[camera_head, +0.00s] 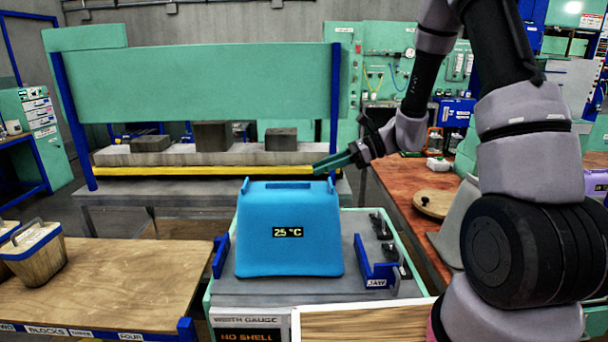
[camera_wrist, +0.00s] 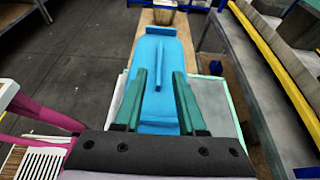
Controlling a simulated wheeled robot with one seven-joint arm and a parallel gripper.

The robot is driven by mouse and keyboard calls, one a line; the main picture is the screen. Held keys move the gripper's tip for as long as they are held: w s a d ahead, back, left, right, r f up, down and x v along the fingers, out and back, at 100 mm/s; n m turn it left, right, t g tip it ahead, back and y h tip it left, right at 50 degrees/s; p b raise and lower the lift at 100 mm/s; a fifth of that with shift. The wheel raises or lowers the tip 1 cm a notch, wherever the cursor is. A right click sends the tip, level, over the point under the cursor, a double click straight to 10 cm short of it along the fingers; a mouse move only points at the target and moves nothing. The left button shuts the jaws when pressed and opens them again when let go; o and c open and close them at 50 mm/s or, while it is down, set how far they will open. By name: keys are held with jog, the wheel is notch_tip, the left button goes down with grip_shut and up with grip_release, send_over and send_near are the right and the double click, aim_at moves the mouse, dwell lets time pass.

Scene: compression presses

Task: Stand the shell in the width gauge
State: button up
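The blue shell (camera_head: 290,245), with a "25 °C" readout, appears upright over the grey plate of the width gauge (camera_head: 320,300), between its two blue jaws. Whether its base rests fully on the plate is unclear. The gauge's display reads "NO SHELL". My gripper (camera_head: 335,163) is at the shell's upper right edge in the head view, its fingers pointing left. In the wrist view the green fingers (camera_wrist: 159,78) are apart and open. The shell's raised rib (camera_wrist: 162,62) shows in the gap between them, touching neither finger visibly.
A wooden table (camera_head: 110,280) with a handled wooden block (camera_head: 38,258) is at left. A large green press (camera_head: 200,85) with a yellow edge bar stands behind. A reddish bench (camera_head: 425,185) is at right. A wood-topped, white-edged tray (camera_head: 365,325) is in front.

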jog(key=shift+v, duration=1.1)
jog(key=s+d+r+n+t+h, duration=0.3)
jog(key=s+d+r+n+h, duration=0.2)
jog(key=s+d+r+n, duration=0.2)
jog(key=s+d+r+n+t+h, duration=0.3)
jog(key=s+d+r+n+h, duration=0.3)
jog(key=s+r, duration=0.6)
jog(key=shift+d+r+n+t, duration=0.4)
jog(key=shift+d+n, duration=0.05)
jog(key=shift+n, duration=0.15)
